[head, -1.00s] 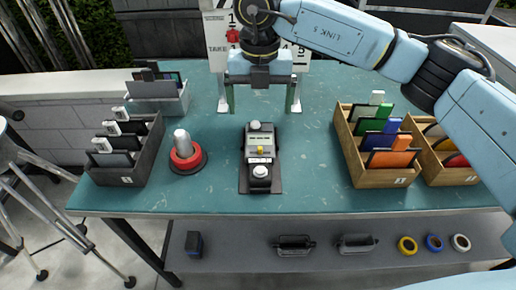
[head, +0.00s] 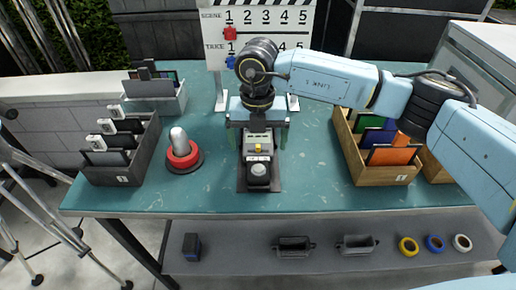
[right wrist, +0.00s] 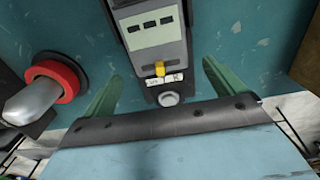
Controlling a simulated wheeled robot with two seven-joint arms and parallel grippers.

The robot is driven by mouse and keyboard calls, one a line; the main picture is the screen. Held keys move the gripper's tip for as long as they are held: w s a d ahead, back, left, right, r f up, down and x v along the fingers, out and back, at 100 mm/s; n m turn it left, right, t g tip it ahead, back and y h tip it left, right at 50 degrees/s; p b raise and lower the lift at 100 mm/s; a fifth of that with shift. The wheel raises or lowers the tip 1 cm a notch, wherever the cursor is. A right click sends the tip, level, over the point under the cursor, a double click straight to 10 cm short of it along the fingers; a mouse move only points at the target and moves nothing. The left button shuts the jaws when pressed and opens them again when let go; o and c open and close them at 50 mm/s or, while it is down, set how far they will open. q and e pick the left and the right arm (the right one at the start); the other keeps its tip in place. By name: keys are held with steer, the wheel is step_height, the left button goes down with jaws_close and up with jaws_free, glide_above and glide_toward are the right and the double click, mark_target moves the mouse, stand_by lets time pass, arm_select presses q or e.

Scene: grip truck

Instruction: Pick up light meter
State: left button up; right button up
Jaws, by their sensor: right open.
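The light meter (head: 258,149) is a grey device with a yellow switch and a pale round dome. It lies on a dark pad (head: 243,184) in the middle of the teal table. My right gripper (head: 257,140) is open above it, one green finger on each side, and hides its far part in the head view. In the right wrist view the meter (right wrist: 150,50) runs between the open fingers of the gripper (right wrist: 160,88). I see no finger touching it. My left gripper is not in view.
A red-ringed silver plunger (head: 182,153) stands left of the meter. A grey divided box (head: 125,150) is further left. Wooden boxes of coloured cards (head: 385,174) stand to the right. A white slate (head: 280,22) stands behind. A lower shelf (head: 330,262) holds small items.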

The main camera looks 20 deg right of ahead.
mark_target(258, 147)
step_height(258, 147, down, 3)
steer(key=shift+s, duration=0.1)
steer(key=shift+f, duration=0.3)
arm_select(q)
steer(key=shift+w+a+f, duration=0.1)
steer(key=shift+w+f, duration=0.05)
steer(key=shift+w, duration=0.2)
arm_select(e)
steer(key=c, duration=1.3)
